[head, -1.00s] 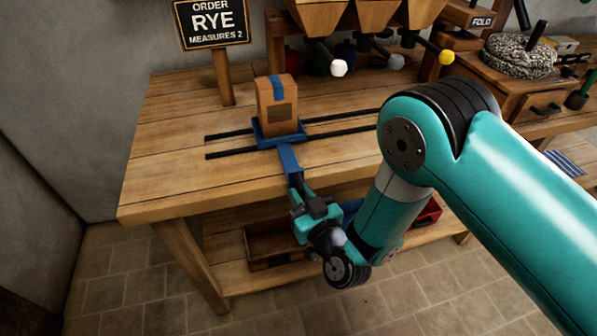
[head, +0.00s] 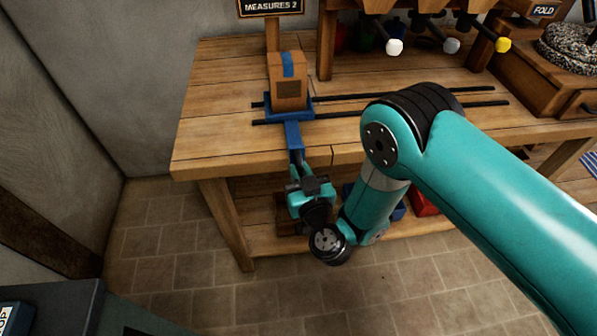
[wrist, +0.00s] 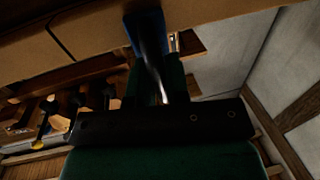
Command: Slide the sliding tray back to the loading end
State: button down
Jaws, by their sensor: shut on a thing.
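The sliding tray (head: 290,117) is blue and sits on two dark rails near their left end. A brown box-like bag with a blue strip (head: 288,88) stands upright on it. A blue handle (head: 293,134) runs from the tray over the table's front edge. My gripper (head: 296,168) is shut on the lower part of this handle, in front of the table edge. In the wrist view, the blue handle (wrist: 147,28) shows at the top between my dark fingers; the tray itself is not visible there.
The rails (head: 420,97) run clear to the right of the tray. Hoppers with a white knob (head: 394,47) and a yellow knob (head: 503,45) hang over the back. A sign (head: 270,6) stands behind the tray. A red bin (head: 425,202) is on the lower shelf.

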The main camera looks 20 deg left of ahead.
jog(key=shift+s+a+r, duration=0.1)
jog(key=shift+a, duration=0.15)
jog(key=c, duration=1.1)
grip_release()
jog(key=shift+a, duration=0.15)
jog(key=shift+d, duration=0.2)
jog(key=shift+s+d, duration=0.1)
jog(key=shift+s, duration=0.05)
jog(key=p+v, duration=1.7)
jog(key=p, duration=1)
